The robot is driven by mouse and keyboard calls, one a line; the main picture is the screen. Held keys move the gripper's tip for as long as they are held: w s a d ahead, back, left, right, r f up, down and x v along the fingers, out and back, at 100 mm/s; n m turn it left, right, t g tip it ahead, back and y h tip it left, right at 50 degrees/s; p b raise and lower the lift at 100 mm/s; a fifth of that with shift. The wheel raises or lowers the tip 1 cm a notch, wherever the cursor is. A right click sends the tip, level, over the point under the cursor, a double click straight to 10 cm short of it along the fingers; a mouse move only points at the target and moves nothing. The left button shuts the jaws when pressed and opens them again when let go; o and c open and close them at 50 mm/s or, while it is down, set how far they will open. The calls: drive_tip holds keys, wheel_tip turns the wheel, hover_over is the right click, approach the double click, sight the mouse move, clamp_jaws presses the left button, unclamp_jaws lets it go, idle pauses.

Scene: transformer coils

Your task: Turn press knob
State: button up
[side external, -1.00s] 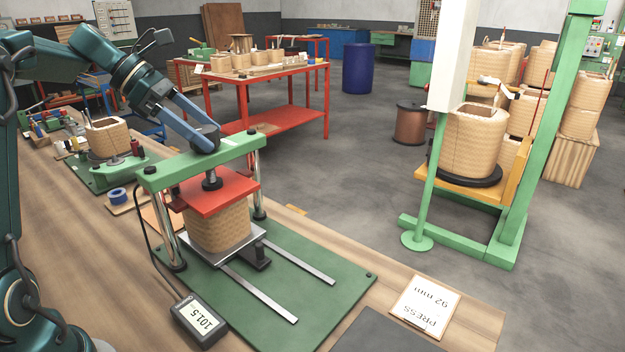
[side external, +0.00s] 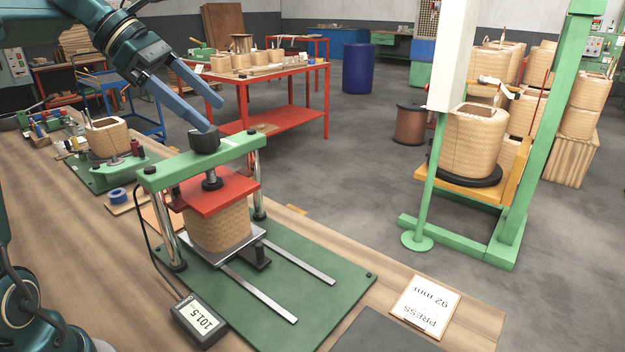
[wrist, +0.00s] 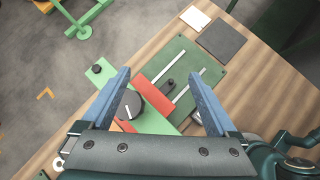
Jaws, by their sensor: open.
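The press has a black knob (side external: 204,140) on top of its green crossbar (side external: 165,177). A red plate (side external: 221,192) under the bar rests on a woven tan coil (side external: 219,228). In the wrist view the knob (wrist: 131,104) carries a white line and lies between the blue fingers, nearer the left one. My gripper (side external: 215,115) is open and empty, its fingertips just above the knob; the wrist view also shows the gripper (wrist: 161,73). The grey readout (side external: 199,319) on a cable shows about 101.5, upside down.
A card (side external: 425,305) reading "PRESS 92 mm" lies at the bench's front right, beside a dark mat (side external: 385,335). A green fixture with another coil (side external: 107,137) stands at the back left. A green-framed stand (side external: 520,225) is across the floor.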

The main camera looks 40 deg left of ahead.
drive_tip(key=s+d+m+g, duration=0.1)
drive_tip(key=s+d+m, duration=0.25)
drive_tip(key=d, duration=0.45)
drive_tip(key=s+d+f+m+y, duration=0.45)
drive_tip(key=s+f+m, duration=0.45)
drive_tip(key=m, duration=0.5)
drive_tip(key=m+g+y, duration=0.5)
drive_tip(key=m+y, duration=0.1)
drive_tip(key=m, duration=2)
hover_over(254, 261)
wheel_tip(254, 261, down, 6)
drive_tip(key=x, duration=0.3)
drive_tip(key=d+x, duration=0.1)
drive_tip(key=x, duration=0.6)
drive_tip(key=shift+s+d+f, duration=0.1)
drive_tip(key=shift+s+f, duration=0.1)
drive_tip(key=shift+f, duration=0.15)
drive_tip(key=d, duration=0.4)
drive_tip(key=shift+w+f, duration=0.1)
drive_tip(key=shift+f, duration=0.15)
drive_tip(key=v, duration=1)
drive_tip(key=shift+s+d+h, duration=0.85)
drive_tip(key=shift+s+d, duration=0.5)
drive_tip(key=shift+s, duration=0.45)
drive_tip(key=x, duration=1)
